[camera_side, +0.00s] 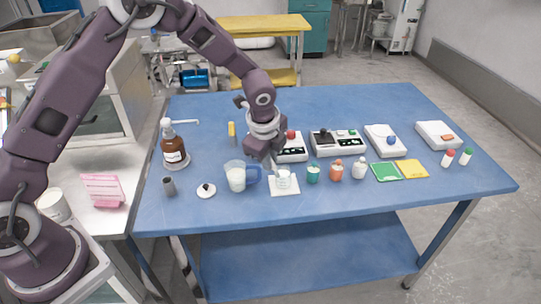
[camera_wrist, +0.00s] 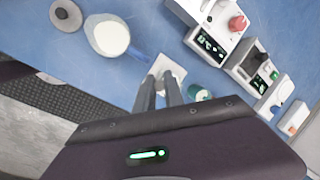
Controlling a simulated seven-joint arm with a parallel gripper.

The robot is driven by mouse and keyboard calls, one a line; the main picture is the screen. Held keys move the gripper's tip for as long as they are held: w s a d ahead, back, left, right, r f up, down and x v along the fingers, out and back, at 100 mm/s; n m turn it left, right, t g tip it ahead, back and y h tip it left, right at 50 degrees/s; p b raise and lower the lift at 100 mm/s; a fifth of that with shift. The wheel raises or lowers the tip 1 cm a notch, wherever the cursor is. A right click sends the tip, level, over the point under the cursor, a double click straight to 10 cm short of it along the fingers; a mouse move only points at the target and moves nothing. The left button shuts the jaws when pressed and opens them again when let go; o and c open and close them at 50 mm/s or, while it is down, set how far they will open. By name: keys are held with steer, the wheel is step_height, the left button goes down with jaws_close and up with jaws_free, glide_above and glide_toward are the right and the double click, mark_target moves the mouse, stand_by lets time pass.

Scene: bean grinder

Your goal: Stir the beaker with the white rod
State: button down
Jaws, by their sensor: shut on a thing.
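A small clear beaker (camera_side: 283,182) stands on a white square pad (camera_side: 292,191) at the front middle of the table. The pad also shows in the wrist view (camera_wrist: 173,66). My gripper (camera_side: 276,162) points down just above the beaker, near its rim. In the wrist view my two fingers (camera_wrist: 163,80) reach over the pad, close together. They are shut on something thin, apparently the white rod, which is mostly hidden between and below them. I cannot tell how deep the rod reaches into the beaker.
A jug with white contents (camera_side: 236,178) stands left of the beaker, close to my gripper. A teal-capped bottle (camera_side: 313,174) and an orange bottle (camera_side: 336,171) stand to the right. A device with a red knob (camera_side: 291,147) sits behind. The table's front strip is clear.

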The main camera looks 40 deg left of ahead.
steer(key=shift+w+d, duration=0.1)
steer(key=shift+w, duration=0.85)
steer(key=shift+s+a, duration=0.3)
steer(key=shift+s, duration=0.1)
steer(key=shift+r, duration=0.1)
step_height(320, 180, up, 6)
steer(key=s+a, duration=0.1)
steer(key=shift+s+a+f, duration=0.2)
steer(key=shift+s+a, duration=0.15)
steer(key=shift+s, duration=0.05)
step_height(320, 180, up, 5)
steer(key=shift+r, duration=0.1)
